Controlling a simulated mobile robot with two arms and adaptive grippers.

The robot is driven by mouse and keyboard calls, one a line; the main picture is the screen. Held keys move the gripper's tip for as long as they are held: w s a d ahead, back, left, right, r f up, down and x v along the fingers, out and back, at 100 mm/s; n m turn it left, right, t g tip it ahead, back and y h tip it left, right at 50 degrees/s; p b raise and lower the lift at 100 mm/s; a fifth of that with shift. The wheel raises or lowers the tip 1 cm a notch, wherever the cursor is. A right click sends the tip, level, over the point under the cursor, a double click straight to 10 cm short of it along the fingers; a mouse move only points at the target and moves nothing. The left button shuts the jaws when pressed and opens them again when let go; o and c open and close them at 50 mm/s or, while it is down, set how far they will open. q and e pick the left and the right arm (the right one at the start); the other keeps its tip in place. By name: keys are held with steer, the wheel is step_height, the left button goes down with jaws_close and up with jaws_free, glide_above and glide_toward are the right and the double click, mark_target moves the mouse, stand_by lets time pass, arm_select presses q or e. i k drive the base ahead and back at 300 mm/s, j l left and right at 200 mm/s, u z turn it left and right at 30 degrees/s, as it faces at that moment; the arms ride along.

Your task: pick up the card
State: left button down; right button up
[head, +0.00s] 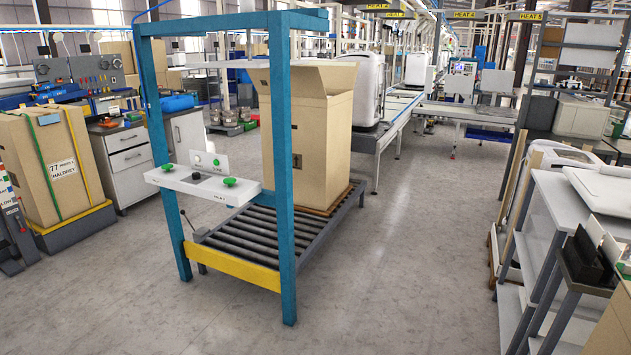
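A small white card-like plate (208,164) stands upright at the back of a white control panel (203,187) on the blue frame. It carries a few small marks and seems to lean slightly. The panel has green mushroom buttons and a black knob. More white card-like sheets (604,238) stand by a black holder (585,262) on the small rack at the right. I cannot tell which of these is the task's card. Neither of my grippers is in view.
A blue gantry frame (281,150) with a yellow lower bar (232,267) surrounds a roller conveyor (262,235) bearing a large open cardboard box (320,130). A strapped box (48,160) stands left. Grey shelving (540,235) stands right. The floor between is clear.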

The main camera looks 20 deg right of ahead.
mark_target(609, 246)
steer(key=i+l+z, duration=0.25)
steer(key=i+z, duration=1.2)
steer(key=i+j+z, duration=0.3)
steer(key=z, duration=0.2)
